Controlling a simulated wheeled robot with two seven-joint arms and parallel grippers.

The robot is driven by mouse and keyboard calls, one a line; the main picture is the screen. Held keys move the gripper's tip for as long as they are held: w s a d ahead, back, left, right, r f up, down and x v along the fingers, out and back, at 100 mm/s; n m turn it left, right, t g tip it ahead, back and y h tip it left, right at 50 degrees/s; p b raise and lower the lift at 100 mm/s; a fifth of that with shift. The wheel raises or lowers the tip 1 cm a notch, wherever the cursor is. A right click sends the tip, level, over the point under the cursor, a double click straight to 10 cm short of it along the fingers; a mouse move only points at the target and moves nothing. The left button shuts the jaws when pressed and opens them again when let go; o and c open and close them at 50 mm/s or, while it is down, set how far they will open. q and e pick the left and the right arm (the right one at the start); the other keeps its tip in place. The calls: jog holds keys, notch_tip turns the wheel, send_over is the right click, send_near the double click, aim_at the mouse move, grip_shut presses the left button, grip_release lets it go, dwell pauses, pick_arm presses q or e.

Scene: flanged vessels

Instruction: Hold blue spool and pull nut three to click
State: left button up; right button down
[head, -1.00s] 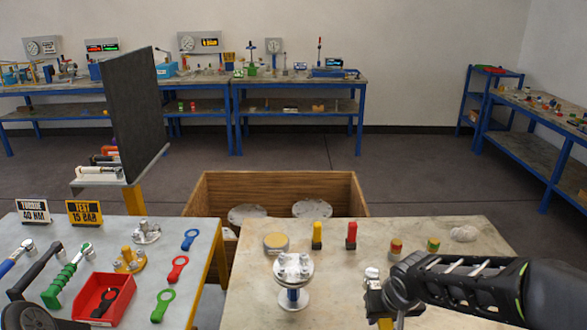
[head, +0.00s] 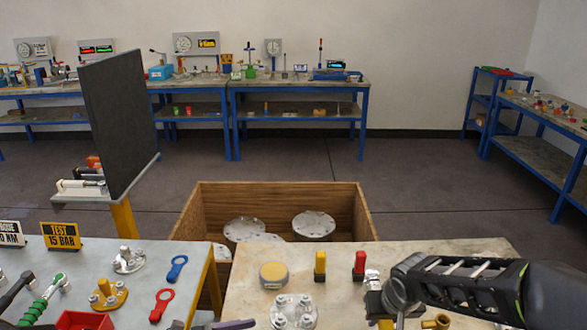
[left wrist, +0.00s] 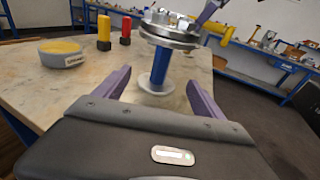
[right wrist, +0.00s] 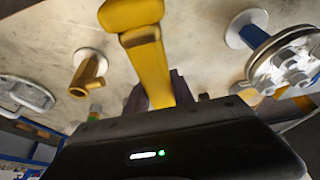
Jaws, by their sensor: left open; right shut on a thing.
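The blue spool has a blue neck (left wrist: 160,68) between a round foot and a silver flange with several bolts and nuts. In the head view its flange (head: 293,311) is at the bottom middle. My left gripper (left wrist: 158,78) is open, its purple fingers pointing at the neck from either side; contact cannot be told. One left finger shows at the bottom edge of the head view (head: 234,324). My right gripper (head: 378,311) is shut on a yellow-handled tool (right wrist: 148,60), right of the spool. The spool also shows in the right wrist view (right wrist: 254,38). Nut three cannot be singled out.
A round tin (head: 273,275), a yellow-capped piece (head: 320,266) and a red-capped piece (head: 359,265) stand behind the spool. A wooden crate (head: 190,215) with flanged discs lies beyond the table. The grey table (head: 205,262) at left holds ring tools and fittings.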

pick_arm(q)
jog(key=shift+s, duration=0.2)
pick_arm(e)
jog(key=shift+s+r, duration=0.1)
jog(key=shift+s, duration=0.05)
pick_arm(q)
jog(key=shift+w+d, duration=0.1)
jog(key=shift+d, duration=0.05)
jog(key=b+x, duration=0.2)
jog(key=x, duration=0.6)
jog(key=shift+d, duration=0.15)
pick_arm(e)
notch_tip(320, 180, down, 2)
jog(key=shift+f, duration=0.15)
pick_arm(q)
jog(key=shift+b+x, duration=0.3)
jog(key=shift+x, duration=0.45)
pick_arm(e)
jog(key=shift+f, duration=0.15)
pick_arm(q)
jog(key=shift+c, duration=0.3)
grip_shut()
dwell(0.3)
